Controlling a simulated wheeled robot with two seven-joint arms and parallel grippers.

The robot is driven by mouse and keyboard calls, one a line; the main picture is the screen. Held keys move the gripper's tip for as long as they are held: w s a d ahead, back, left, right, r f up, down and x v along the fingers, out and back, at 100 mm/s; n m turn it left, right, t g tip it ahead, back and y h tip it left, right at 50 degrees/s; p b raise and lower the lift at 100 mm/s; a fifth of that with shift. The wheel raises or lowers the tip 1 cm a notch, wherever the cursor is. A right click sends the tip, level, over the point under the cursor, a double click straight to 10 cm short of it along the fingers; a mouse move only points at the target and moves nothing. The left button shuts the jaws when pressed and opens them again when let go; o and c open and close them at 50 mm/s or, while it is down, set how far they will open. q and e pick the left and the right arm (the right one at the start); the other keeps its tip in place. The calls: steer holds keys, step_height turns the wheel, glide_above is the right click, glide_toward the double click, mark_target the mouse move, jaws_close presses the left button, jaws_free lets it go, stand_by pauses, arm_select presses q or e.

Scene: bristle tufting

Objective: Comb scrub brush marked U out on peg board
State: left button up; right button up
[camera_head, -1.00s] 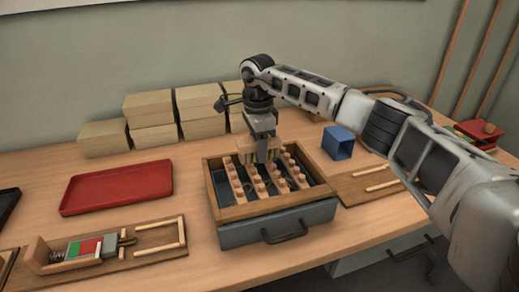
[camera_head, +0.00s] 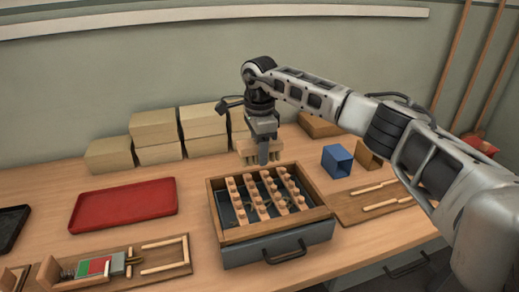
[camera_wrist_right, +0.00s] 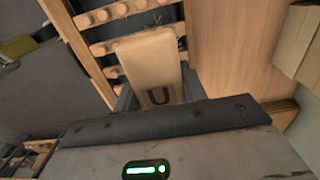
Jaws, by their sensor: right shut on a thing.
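My right gripper (camera_head: 263,155) is shut on a pale wooden scrub brush (camera_head: 243,149). The brush's back shows a dark letter U (camera_wrist_right: 159,96) in the right wrist view. In the head view its bristle tufts point down, and it is held at the back edge of the peg board, seemingly a little above it. The peg board (camera_head: 222,200) is a wooden-framed box with several rows of pegs and a grey front with a dark handle. It also shows in the right wrist view (camera_wrist_right: 192,50). My left gripper is not in view.
A red tray (camera_head: 123,205) lies to the left. A fixture with red and green patches (camera_head: 95,266) sits at front left. Several tan blocks (camera_head: 155,126) are stacked behind. A blue open box (camera_head: 337,160) and a wooden board with sticks (camera_head: 350,212) are at the right.

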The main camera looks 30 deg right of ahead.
stand_by(0.4)
